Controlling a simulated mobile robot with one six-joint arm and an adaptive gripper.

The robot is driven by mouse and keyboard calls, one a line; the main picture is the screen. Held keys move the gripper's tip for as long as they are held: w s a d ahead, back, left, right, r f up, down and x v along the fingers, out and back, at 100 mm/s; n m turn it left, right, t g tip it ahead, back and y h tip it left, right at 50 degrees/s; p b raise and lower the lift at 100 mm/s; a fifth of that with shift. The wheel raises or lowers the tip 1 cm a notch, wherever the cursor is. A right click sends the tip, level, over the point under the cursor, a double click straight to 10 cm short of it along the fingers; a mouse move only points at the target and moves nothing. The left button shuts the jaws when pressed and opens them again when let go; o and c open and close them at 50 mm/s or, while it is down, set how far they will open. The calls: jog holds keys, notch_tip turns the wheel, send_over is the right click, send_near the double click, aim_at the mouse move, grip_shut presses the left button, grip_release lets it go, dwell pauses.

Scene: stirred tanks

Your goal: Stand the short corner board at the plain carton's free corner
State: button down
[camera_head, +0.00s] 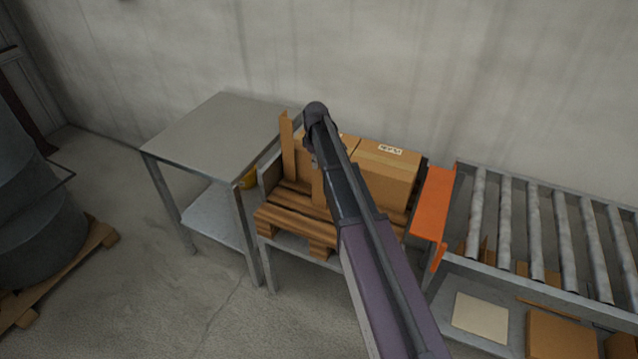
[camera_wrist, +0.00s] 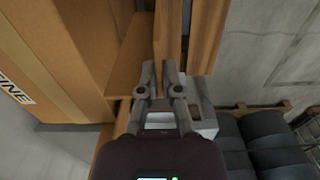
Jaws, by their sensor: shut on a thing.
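My gripper (camera_wrist: 163,75) is shut on a brown corner board (camera_wrist: 167,32), whose upright strip shows between and above the fingertips in the wrist view. In the head view my arm hides the fingers. A brown upright strip (camera_head: 318,186) shows just below my wrist there; I cannot tell if it is the held board. Another brown board (camera_head: 288,146) stands upright at the left of the pallet (camera_head: 290,222). A carton with a label (camera_head: 388,172) sits on the pallet's right side. A second carton (camera_head: 349,141) is mostly hidden behind my arm.
A steel table (camera_head: 215,130) stands to the left of the pallet's stand. An orange plate (camera_head: 434,205) and a roller conveyor (camera_head: 540,230) lie to the right. Grey drums (camera_head: 35,220) stand at the far left. The floor (camera_head: 170,300) in front of the table is clear.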

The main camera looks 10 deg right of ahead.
jog(key=shift+r, duration=0.1)
notch_tip(320, 180, up, 3)
jog(key=p, duration=0.3)
jog(key=shift+r, duration=0.1)
jog(key=shift+s+r+p, duration=0.15)
jog(key=shift+r+p, duration=0.15)
jog(key=shift+p, duration=0.25)
jog(key=s+d, duration=0.1)
jog(key=s, duration=1.4)
jog(key=shift+s+d+r+p, duration=0.25)
jog(key=shift+s+r+p, duration=0.05)
jog(key=shift+r+p, duration=0.15)
jog(key=shift+a, duration=0.1)
